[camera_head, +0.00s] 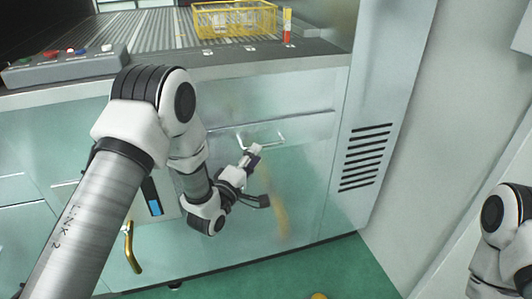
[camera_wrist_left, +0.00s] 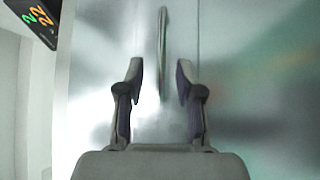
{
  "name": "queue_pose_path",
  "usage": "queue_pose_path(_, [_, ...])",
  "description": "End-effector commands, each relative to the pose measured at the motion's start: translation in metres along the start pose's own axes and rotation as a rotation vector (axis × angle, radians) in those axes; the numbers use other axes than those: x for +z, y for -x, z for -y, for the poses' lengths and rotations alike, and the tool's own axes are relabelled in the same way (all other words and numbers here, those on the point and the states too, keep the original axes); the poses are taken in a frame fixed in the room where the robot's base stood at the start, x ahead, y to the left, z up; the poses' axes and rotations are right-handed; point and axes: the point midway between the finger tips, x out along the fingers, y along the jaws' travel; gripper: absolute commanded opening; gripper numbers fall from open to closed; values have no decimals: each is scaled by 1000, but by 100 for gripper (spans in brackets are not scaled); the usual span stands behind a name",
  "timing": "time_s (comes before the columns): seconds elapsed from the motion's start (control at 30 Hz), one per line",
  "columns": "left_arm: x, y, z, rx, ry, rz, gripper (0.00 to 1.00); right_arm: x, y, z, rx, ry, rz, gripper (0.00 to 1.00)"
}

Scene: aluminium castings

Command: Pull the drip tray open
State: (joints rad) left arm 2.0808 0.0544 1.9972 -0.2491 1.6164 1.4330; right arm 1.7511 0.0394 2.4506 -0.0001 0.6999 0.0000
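The drip tray's front panel (camera_head: 312,127) sits in the pale green cabinet and looks flush with it. A slim metal bar handle (camera_head: 281,139) stands out from the panel. My left gripper (camera_head: 256,149) is at this handle, just in front of the panel. In the left wrist view the handle (camera_wrist_left: 162,45) runs up the picture, and its lower part appears between the two fingers of my left gripper (camera_wrist_left: 159,75). The fingers are apart, with a gap on both sides of the bar. My right arm shows at the right edge of the head view; its gripper is out of view.
A yellow crate (camera_head: 234,20) stands on the ribbed conveyor above, with a red, white and yellow post (camera_head: 287,27) beside it. A control box (camera_head: 62,67) is at the upper left. A vented column (camera_head: 368,155) stands right of the cabinet.

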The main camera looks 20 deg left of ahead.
Motion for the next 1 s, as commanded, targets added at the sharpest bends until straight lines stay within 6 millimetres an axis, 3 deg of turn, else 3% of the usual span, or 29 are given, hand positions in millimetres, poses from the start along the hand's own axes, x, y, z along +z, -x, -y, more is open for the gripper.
queue_pose_path(0.23, [1, -44, 1, 0, -2, 1, 36, 0, 0, 0, 0, -1, 0, 0])
queue_pose_path(0.53, [0, -52, 1, -3, 0, 0, 36, 0, 0, 0, 0, -1, 0, 0])
queue_pose_path(0.57, [0, -52, 1, -3, 0, 0, 33, 0, 0, 0, 0, -1, 0, 0])
queue_pose_path(0.6, [0, -52, 1, -3, 0, 0, 19, 0, 0, 0, 0, -1, 0, 0])
queue_pose_path(0.67, [0, -52, 1, -3, 0, 0, 0, 0, 0, 0, 0, -1, 0, 0])
queue_pose_path(1.0, [1, -51, 1, -4, -1, 0, 0, 0, 0, 0, 0, -1, 0, 0])
